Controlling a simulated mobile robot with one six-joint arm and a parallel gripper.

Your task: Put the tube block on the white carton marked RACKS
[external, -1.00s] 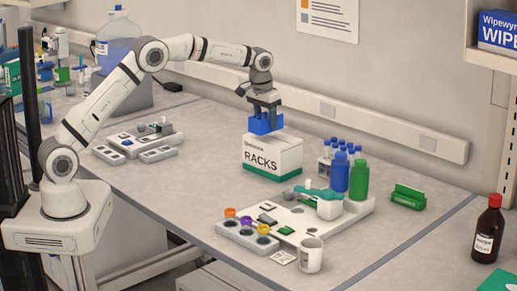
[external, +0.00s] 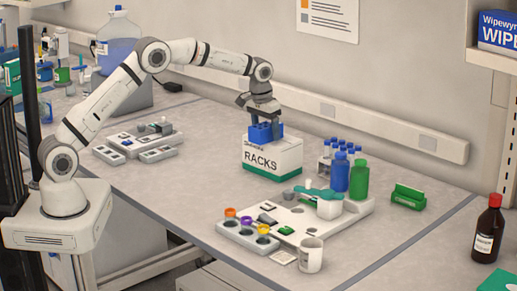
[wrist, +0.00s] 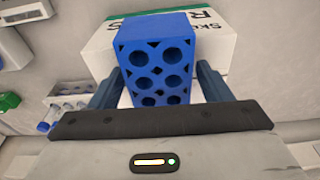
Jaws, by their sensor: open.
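The blue tube block (external: 264,133) sits on top of the white carton marked RACKS (external: 273,161), which has a green lower band. In the wrist view the block (wrist: 155,60) shows its holes facing the camera, with the white carton top (wrist: 215,50) under and around it. My gripper (external: 263,120) is right above and around the block. Its two fingers (wrist: 158,88) stand on either side of the block, spread apart, with a gap visible on each side.
A white tray (external: 350,215) with several small items, a blue bottle (external: 339,172) and a green bottle (external: 360,180) are to the right of the carton. A rack of blue-capped tubes (external: 326,165) stands behind them.

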